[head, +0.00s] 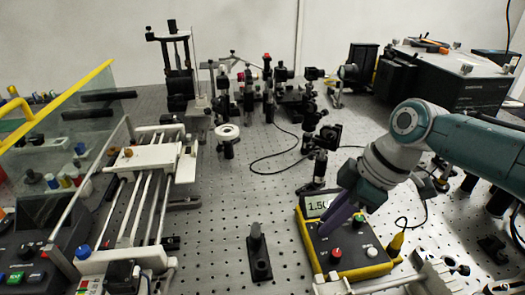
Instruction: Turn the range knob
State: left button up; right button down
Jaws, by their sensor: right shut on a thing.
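A yellow-edged meter box (346,271) with a dark face stands on the perforated bench at the lower right. Its display (318,206) reads about 1.50. My left gripper is out of view.
A yellow plug (396,245) with a black cable stands at the meter's right edge. A dark post mount (258,252) stands to its left. A rail stage (145,190) fills the left; optics posts crowd the back. Bench between stage and meter is mostly clear.

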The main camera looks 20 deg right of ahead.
dwell(0.3)
jog(key=c, duration=0.8)
grip_release()
jog(key=shift+o, duration=0.2)
jog(key=shift+s+r, duration=0.1)
jog(key=shift+r, duration=0.1)
jog(key=p+v, duration=0.2)
jog(key=v, duration=0.7)
jog(key=shift+r, duration=0.25)
jog(key=shift+s, duration=0.1)
